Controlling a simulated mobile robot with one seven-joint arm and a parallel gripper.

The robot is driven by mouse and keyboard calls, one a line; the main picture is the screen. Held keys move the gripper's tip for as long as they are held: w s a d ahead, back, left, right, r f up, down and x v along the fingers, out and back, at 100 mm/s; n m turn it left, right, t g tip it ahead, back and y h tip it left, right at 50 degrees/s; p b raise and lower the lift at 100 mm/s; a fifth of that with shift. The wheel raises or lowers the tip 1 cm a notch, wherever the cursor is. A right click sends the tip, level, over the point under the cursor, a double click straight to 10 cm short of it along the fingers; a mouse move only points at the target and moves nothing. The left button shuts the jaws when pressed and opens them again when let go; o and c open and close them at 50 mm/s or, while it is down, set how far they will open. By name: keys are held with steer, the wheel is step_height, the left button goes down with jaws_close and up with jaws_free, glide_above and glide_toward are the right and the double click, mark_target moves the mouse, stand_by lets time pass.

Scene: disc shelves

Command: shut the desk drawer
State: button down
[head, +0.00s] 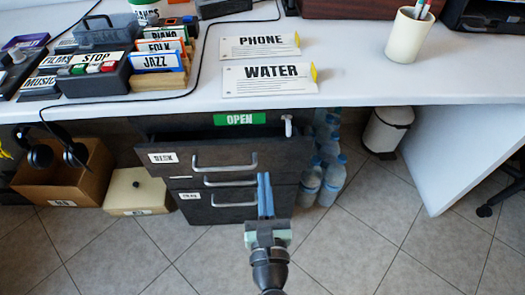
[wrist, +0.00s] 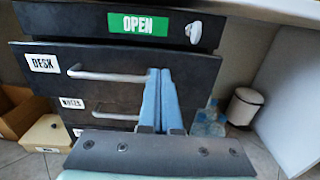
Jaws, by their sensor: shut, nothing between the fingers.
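The desk drawer (head: 280,152) is the dark top drawer under the desk, labelled DESK, with a pale bar handle (head: 225,161). It stands pulled out, its front ahead of the drawers below. It also shows in the wrist view (wrist: 215,82), with its handle left of the fingers. My gripper (head: 264,177) is shut and empty, its blue fingers together. In the wrist view the fingertips (wrist: 160,72) overlap the drawer front at the handle's right end. I cannot tell whether they touch it.
A green OPEN sign (head: 240,119) and a white knob (head: 288,125) sit above the drawer. Lower drawers (head: 235,197) are below. Water bottles (head: 334,178) and a bin (head: 387,131) stand right; boxes (head: 137,193) stand left. The desktop (head: 345,75) is above. Floor in front is clear.

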mark_target(261, 145)
steer(key=w, duration=0.7)
steer(key=shift+w, duration=0.3)
